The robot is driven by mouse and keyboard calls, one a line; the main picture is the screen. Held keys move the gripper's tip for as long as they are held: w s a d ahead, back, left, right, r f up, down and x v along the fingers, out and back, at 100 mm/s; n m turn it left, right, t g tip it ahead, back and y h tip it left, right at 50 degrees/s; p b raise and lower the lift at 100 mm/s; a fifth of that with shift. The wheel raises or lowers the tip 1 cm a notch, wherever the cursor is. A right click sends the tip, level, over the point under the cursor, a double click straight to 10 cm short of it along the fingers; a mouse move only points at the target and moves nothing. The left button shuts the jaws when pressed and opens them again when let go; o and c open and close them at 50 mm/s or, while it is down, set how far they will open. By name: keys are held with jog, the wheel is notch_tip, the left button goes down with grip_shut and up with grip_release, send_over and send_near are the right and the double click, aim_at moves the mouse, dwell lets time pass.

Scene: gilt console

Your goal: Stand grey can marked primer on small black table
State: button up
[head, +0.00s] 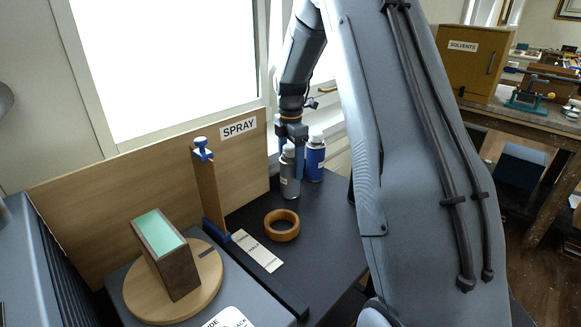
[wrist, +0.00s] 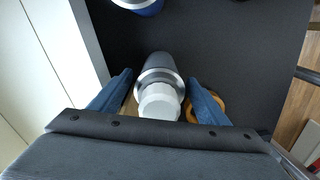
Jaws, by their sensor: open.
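A grey can (head: 289,186) with a pale cap stands upright on a dark table top (head: 335,225), near the wooden back panel. Its marking is too small to read. My gripper (head: 290,152) points down over the can, its fingers at the can's upper part. In the wrist view, the grey can (wrist: 157,70) with its white cap shows between the two blue-grey fingers of my gripper (wrist: 160,95). The gripper is open, with the fingers apart on either side of the can. I cannot tell whether the dark top is the small black table.
A blue can (head: 316,162) stands just behind the grey can to the right. A wooden ring (head: 282,236) and a printed card (head: 257,250) lie in front. A wooden post (head: 210,190) and a round wooden turntable (head: 213,285) bearing a green-topped block are at left.

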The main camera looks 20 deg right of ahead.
notch_tip(320, 180, up, 11)
jog(key=b, duration=0.3)
dwell(0.5)
